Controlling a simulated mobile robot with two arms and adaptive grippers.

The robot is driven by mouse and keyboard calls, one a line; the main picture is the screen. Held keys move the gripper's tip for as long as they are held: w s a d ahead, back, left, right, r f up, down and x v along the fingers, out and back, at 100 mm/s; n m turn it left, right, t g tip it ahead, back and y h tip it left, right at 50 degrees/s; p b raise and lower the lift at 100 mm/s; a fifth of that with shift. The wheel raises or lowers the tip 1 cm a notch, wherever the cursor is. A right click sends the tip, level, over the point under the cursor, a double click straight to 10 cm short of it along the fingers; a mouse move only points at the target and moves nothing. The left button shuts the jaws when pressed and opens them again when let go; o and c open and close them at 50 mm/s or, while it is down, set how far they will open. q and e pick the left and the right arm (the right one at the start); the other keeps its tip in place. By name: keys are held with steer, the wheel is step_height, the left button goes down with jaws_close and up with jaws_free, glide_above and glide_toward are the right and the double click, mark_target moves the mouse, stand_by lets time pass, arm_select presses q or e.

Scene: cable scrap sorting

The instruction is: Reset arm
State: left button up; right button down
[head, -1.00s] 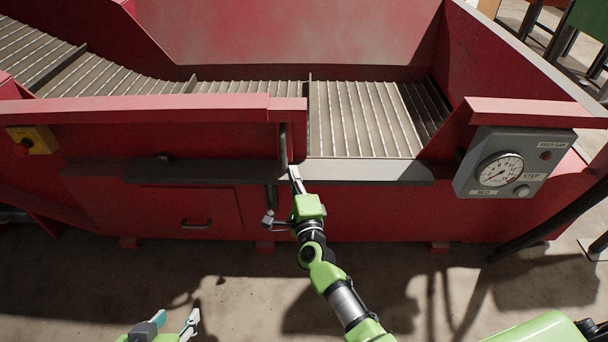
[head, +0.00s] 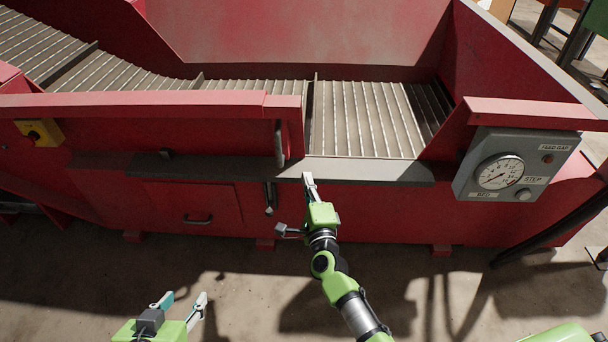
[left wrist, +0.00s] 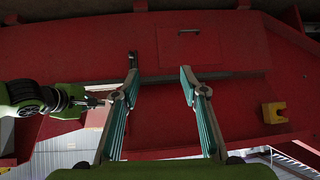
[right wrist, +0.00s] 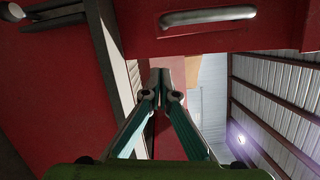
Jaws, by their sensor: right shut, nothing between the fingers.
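My right gripper (head: 308,180) is shut and empty, just in front of the grey ledge (head: 370,171) below the red machine's feed opening. In the right wrist view its fingertips (right wrist: 160,78) meet, with a metal bar handle (right wrist: 207,16) on a red panel beyond them. My left gripper (head: 184,305) is low at the bottom left of the head view, above the floor and away from the machine. In the left wrist view its two fingers (left wrist: 160,82) stand wide apart with nothing between them.
The red machine (head: 350,215) spans the view, with a slatted bed (head: 365,118) inside. An upright handle (head: 279,145) and a small lever (head: 269,200) are left of my right gripper. A grey gauge box (head: 520,170) is at right. Bare floor (head: 250,300) lies in front.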

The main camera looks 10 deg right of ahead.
arm_select(q)
steer(key=s+a+f+g+y+p, duration=0.1)
steer(key=s+a+f+g, duration=0.2)
steer(key=s, duration=0.4)
steer(key=shift+f+g, duration=0.4)
steer(key=shift+f, duration=0.25)
arm_select(e)
steer(key=s+a, duration=0.1)
steer(key=s, duration=0.6)
steer(key=shift+s, duration=0.4)
